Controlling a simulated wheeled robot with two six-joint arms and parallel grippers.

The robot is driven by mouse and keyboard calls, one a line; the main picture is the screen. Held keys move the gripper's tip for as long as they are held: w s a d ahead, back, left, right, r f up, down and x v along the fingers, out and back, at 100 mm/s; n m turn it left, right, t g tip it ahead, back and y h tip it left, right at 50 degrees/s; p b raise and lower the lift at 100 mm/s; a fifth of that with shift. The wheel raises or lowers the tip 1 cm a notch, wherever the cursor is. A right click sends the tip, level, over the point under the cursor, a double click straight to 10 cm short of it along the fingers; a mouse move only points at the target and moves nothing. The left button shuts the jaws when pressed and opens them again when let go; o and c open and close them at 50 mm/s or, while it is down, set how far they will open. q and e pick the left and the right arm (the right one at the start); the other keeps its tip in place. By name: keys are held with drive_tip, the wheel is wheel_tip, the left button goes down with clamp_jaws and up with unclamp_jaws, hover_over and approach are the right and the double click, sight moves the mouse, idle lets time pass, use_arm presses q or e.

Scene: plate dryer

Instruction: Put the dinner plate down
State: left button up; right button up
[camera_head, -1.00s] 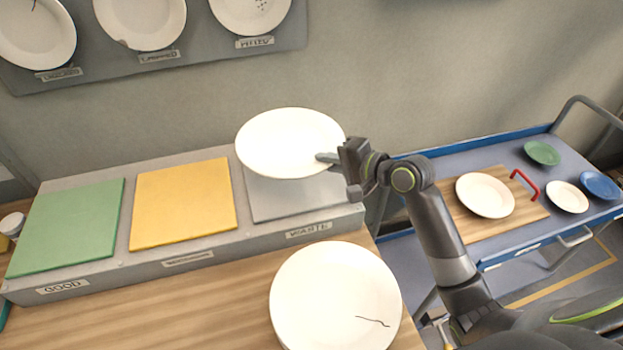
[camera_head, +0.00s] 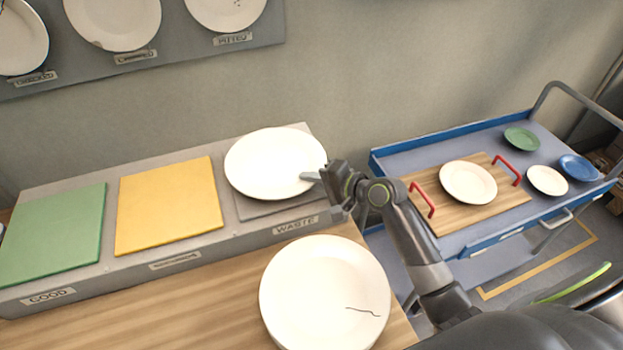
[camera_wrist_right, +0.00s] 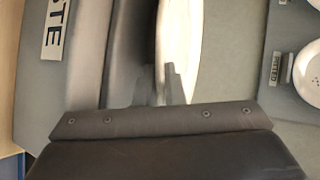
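A white dinner plate (camera_head: 275,162) is over the grey pad (camera_head: 285,206) of the section labelled WASTE in the head view. My right gripper (camera_head: 313,177) is shut on the plate's right rim. In the right wrist view the fingers (camera_wrist_right: 160,85) meet the edge of the white plate (camera_wrist_right: 178,50). The plate lies nearly level and low over the pad; I cannot tell whether it touches. Another white plate (camera_head: 325,290) with a dark crack line lies on the wooden table in front. My left gripper is not in view.
A yellow pad (camera_head: 168,205) and a green pad (camera_head: 52,235) lie left of the WASTE section and are bare. A blue cart (camera_head: 440,150) at right carries a wooden tray (camera_head: 450,212) and several small plates. Sample plates hang on a wall board (camera_head: 180,50).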

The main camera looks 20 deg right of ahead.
drive_tip(key=shift+o, duration=0.8)
drive_tip(key=shift+s+r, duration=0.1)
drive_tip(key=shift+r, duration=0.1)
drive_tip(key=b+v, duration=0.1)
drive_tip(key=v, duration=1)
drive_tip(key=shift+s+d+r, duration=0.15)
drive_tip(key=shift+s+r, duration=0.05)
drive_tip(key=shift+s, duration=0.15)
